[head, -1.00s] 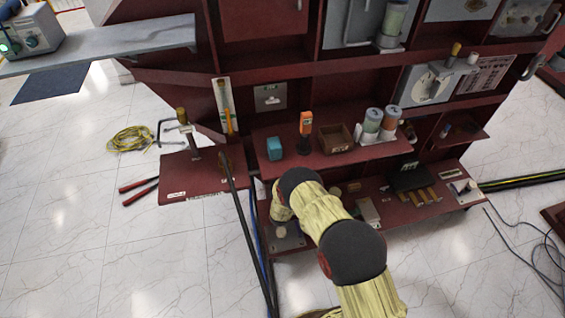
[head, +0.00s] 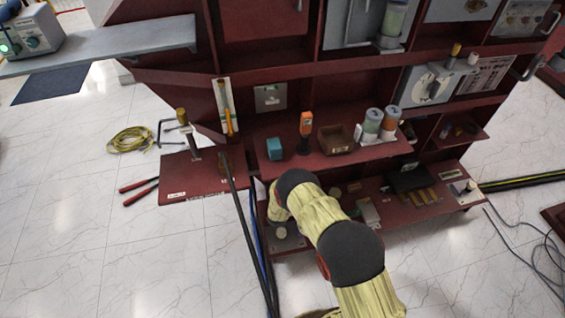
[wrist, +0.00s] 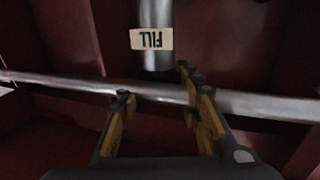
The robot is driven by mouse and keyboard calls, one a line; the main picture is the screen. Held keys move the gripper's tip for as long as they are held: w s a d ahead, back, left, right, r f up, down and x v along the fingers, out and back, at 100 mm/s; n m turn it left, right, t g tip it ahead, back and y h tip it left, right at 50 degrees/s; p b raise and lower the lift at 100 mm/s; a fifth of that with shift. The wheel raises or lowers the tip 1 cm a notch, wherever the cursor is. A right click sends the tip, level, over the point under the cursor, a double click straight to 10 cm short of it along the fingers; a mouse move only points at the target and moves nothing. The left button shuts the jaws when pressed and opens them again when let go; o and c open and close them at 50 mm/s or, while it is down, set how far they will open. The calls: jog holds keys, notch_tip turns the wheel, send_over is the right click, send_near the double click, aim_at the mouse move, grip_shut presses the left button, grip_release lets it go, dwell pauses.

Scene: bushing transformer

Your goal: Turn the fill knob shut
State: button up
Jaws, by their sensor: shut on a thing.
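In the wrist view, a white label reading FILL (wrist: 152,39), upside down, is on a short upright grey pipe (wrist: 157,12). A long silver horizontal pipe (wrist: 262,105) crosses below it. My gripper (wrist: 157,98) has its two yellow-and-black fingers on either side of the space just below the label. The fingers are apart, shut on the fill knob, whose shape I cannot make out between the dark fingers. In the head view my own arm covers the gripper and the fill knob.
The dark red cabinet's upper shelf (head: 290,168) holds a teal box (head: 274,149), an orange-topped device (head: 305,124) and a brown bin (head: 336,139). Black rods (head: 241,214) lean at the left. Open floor lies left.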

jog(key=shift+m+h, duration=0.5)
jog(key=shift+h, duration=0.3)
jog(key=o, duration=1.1)
jog(key=shift+o, duration=0.2)
jog(key=s+a, duration=0.1)
jog(key=s, duration=1.1)
jog(key=shift+a, duration=0.25)
